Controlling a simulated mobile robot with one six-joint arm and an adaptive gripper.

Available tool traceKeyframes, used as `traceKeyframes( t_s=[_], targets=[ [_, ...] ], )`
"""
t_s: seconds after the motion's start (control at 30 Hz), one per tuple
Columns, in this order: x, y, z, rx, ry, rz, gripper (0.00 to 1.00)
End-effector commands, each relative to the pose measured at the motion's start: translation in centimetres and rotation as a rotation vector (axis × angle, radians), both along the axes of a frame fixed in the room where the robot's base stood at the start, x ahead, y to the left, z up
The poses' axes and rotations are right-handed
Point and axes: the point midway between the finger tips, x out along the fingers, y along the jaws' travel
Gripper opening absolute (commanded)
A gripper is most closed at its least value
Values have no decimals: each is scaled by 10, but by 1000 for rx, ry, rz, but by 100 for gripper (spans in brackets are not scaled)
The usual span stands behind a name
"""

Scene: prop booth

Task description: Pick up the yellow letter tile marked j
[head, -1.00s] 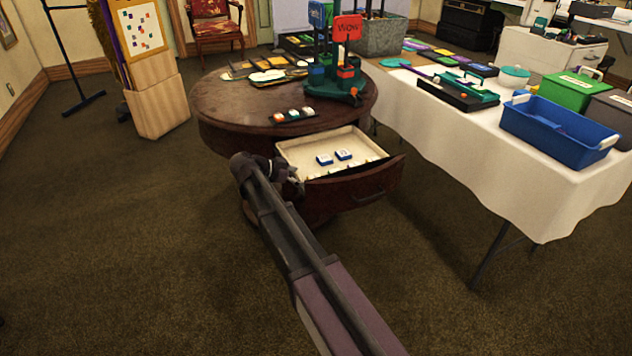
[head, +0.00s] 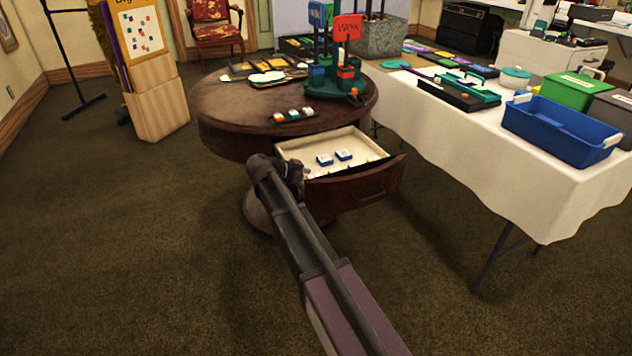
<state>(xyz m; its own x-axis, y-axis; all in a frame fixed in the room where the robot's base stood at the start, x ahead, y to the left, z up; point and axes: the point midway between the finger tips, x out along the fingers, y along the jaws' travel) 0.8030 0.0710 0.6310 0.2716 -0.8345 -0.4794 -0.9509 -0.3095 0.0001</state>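I cannot make out a yellow tile marked j in this view. An open drawer (head: 296,149) with a pale inside sticks out from the round dark wooden table. Two blue and white tiles (head: 344,155) lie on the drawer floor, and their marks are too small to read. Small pale shapes show along the drawer's front wall, partly hidden by it. My gripper (head: 298,179) is at the drawer's left front corner. It is dark and small here, partly hidden by my arm, so its fingers and anything between them cannot be made out.
The round table (head: 225,104) carries a rack of small tiles (head: 294,116), flat trays and a green stand with signs (head: 335,90). To the right, a white-clothed table (head: 460,130) holds a blue bin (head: 560,130) and boxes.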

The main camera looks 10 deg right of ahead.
Motion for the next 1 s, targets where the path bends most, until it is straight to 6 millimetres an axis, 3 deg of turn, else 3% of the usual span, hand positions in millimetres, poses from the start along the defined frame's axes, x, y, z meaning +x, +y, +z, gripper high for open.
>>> traceKeyframes(
  t_s=[0.27,0.37,0.5,1.0],
  targets=[
    [0,0,0,0,0,0,100],
    [0,0,0,0,0,0,76],
    [0,0,0,0,0,0,35],
    [0,0,2,1,0,0,35]
  ],
)
